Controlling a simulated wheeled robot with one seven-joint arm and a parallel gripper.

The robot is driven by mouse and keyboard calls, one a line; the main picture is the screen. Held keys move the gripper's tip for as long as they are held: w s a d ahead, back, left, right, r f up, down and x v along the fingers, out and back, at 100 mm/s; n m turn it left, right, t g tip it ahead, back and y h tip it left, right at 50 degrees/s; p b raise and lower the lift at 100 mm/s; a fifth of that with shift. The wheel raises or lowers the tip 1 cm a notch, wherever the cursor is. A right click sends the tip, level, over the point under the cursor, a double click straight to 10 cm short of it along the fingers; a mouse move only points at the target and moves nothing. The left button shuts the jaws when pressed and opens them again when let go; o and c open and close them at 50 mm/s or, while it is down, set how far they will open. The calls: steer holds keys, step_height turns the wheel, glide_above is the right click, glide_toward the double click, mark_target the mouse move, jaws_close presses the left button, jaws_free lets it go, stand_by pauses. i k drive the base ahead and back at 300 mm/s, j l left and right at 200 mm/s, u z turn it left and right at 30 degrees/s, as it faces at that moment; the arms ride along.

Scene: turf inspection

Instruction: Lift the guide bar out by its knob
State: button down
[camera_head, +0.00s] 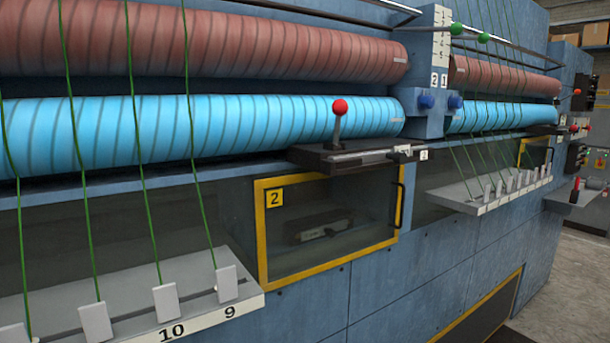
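A red ball knob (340,106) tops a short, nearly upright metal stem on a dark block (335,163) that juts from the machine's blue front, below the blue roller. A pale flat strip (360,156) lies along the block's top. Two green balls, one on the left (456,28) and one on the right (484,38), sit near a thin rod high on the machine. I cannot tell for certain which part is the guide bar. My gripper is not in view.
A glazed door (330,270) with a yellow frame, marked 2, is shut below the block. Green threads run down to pale tabs on a left shelf (60,310) and a right shelf (480,207). Red-brown (250,48) and blue (250,125) rollers span behind. Floor shows at right.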

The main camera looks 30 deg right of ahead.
mark_target(399, 154)
steer(key=z, duration=1.15)
